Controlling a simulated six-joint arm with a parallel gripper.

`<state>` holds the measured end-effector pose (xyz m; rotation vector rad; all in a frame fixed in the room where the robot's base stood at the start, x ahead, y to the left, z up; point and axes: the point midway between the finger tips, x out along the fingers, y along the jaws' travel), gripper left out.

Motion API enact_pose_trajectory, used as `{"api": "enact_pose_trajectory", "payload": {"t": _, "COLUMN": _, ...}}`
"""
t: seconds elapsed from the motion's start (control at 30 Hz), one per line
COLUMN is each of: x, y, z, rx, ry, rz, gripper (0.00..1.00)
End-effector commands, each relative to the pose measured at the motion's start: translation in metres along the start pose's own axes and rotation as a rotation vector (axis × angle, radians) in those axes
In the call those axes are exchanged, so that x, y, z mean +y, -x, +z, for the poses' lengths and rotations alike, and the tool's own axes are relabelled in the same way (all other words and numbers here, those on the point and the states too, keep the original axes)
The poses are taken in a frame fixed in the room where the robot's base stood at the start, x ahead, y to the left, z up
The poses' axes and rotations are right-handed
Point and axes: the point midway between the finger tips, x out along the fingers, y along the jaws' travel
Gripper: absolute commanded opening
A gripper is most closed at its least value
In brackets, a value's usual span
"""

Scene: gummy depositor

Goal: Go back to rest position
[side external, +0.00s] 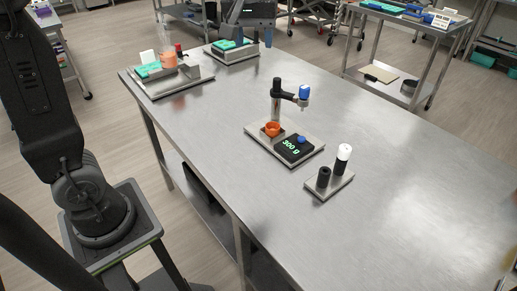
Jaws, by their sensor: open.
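My gripper is not in view; only dark links of my arm show at the left edge. On the steel table (400,150), a black stand with a blue-topped head (304,91) rises from a metal base plate (262,141). An orange cup (272,129) sits on that plate beside the post. A black scale (297,149) on the same plate shows a green "300 g", with a small blue piece (301,139) on it. To the right, a small metal holder (331,187) carries a black cylinder (324,178) and a black cylinder with a white top (343,153).
At the table's far left, a tray (178,84) holds a teal item, an orange container (168,57) and a red-capped bottle (179,50). A second tray (231,54) with a teal item stands behind. The table's right half is clear. Other carts stand beyond.

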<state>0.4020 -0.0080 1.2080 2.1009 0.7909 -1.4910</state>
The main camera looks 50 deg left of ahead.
Motion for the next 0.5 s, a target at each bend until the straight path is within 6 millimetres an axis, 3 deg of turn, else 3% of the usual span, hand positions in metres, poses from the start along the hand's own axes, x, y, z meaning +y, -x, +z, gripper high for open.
{"api": "enact_pose_trajectory", "payload": {"t": 0.2, "x": -0.048, "y": 0.014, "z": 0.081, "rx": 0.038, "ry": -0.296, "rz": 0.129, "gripper": 0.53}}
{"api": "enact_pose_trajectory", "payload": {"t": 0.4, "x": -0.085, "y": 0.0, "z": 0.148, "rx": 0.098, "ry": -0.534, "rz": 0.221, "gripper": 0.53}}
{"api": "enact_pose_trajectory", "payload": {"t": 0.5, "x": -0.097, "y": -0.011, "z": 0.171, "rx": 0.124, "ry": -0.615, "rz": 0.249, "gripper": 0.53}}
